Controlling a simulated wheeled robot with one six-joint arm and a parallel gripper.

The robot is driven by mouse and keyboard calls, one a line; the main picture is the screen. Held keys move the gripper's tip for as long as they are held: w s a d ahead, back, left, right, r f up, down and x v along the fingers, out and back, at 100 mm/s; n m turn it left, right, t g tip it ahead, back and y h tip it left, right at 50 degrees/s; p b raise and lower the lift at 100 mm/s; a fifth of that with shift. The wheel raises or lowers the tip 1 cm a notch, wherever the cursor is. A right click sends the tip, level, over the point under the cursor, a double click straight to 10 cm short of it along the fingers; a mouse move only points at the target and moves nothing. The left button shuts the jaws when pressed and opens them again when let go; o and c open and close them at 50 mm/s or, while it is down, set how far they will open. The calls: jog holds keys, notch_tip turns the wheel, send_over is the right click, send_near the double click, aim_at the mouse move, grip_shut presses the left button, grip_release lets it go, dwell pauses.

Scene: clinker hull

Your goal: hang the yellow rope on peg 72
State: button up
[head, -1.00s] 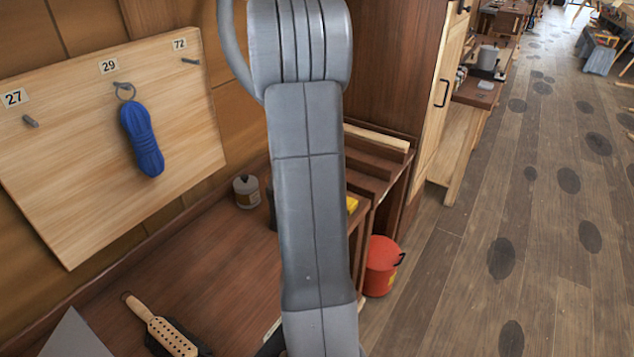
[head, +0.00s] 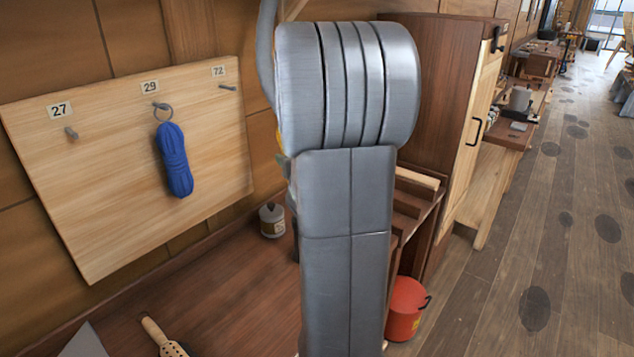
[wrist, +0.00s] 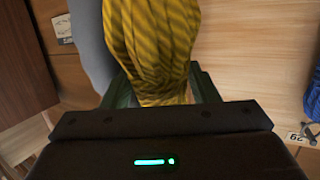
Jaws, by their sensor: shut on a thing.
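My gripper (wrist: 158,84) is shut on the yellow rope (wrist: 160,40), a coiled hank that fills the upper middle of the wrist view. In the head view my arm hides the gripper and most of the rope; a small yellow sliver shows at the arm's left edge. Peg 72 (head: 228,87) is bare, below its label (head: 218,71) at the upper right of the pale wooden board (head: 130,220). It lies left of my arm in the head view. I cannot tell the gap between rope and peg.
The blue rope (head: 174,160) hangs by a ring from peg 29 (head: 160,105); it also shows at the wrist view's right edge (wrist: 312,92). Peg 27 (head: 71,133) is bare. A small canister (head: 272,220) and a brush (head: 160,335) are on the bench (head: 220,285). A red bucket (head: 405,308) is right.

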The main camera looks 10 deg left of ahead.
jog(key=s+a+r+n+y, duration=0.2)
jog(key=s+a+r+y, duration=0.2)
jog(key=r, duration=0.1)
jog(key=w+a+f+b, duration=0.1)
jog(key=w+a+b, duration=0.2)
jog(key=w+a, duration=0.2)
jog(key=shift+a, duration=1.9)
jog(key=shift+w, duration=0.1)
jog(key=o, duration=1.2)
jog(key=shift+f+g, duration=0.1)
jog(key=shift+g, duration=0.2)
jog(key=b+v, duration=0.2)
jog(key=v, duration=1.2)
jog(key=shift+a, duration=0.2)
